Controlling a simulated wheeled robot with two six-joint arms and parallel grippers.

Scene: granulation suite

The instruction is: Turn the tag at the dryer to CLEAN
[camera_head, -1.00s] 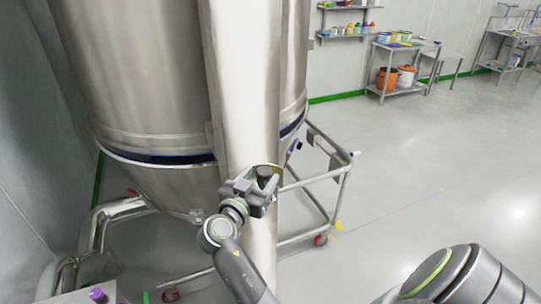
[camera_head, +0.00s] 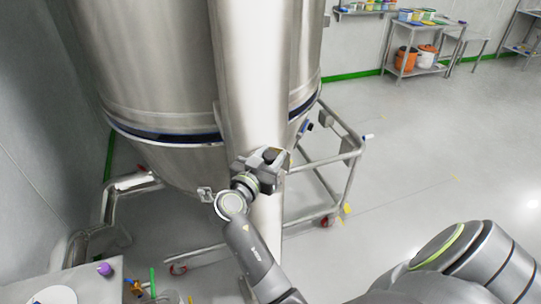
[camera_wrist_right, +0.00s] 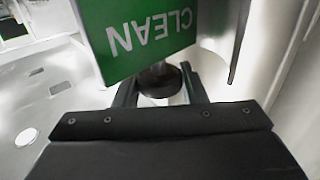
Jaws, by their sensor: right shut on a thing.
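The dryer is the large steel vessel (camera_head: 160,70) with a dark blue band and a cone below, at the left of the head view. A steel column (camera_head: 252,80) stands in front of it. My right gripper (camera_head: 271,156) is at this column's lower part; its body hides most of the tag there. In the right wrist view the green tag (camera_wrist_right: 135,30) shows the word CLEAN, upside down in the picture. A round black knob (camera_wrist_right: 159,80) sits below the tag, between the fingers of my right gripper (camera_wrist_right: 160,92), which is shut on it. My left gripper is not in view.
A wheeled steel frame (camera_head: 352,165) stands right of the column. Pipes (camera_head: 80,235) run at the lower left, near a surface with a purple knob (camera_head: 104,269). A shelf cart (camera_head: 415,66) with tubs stands at the back. The floor to the right is clear.

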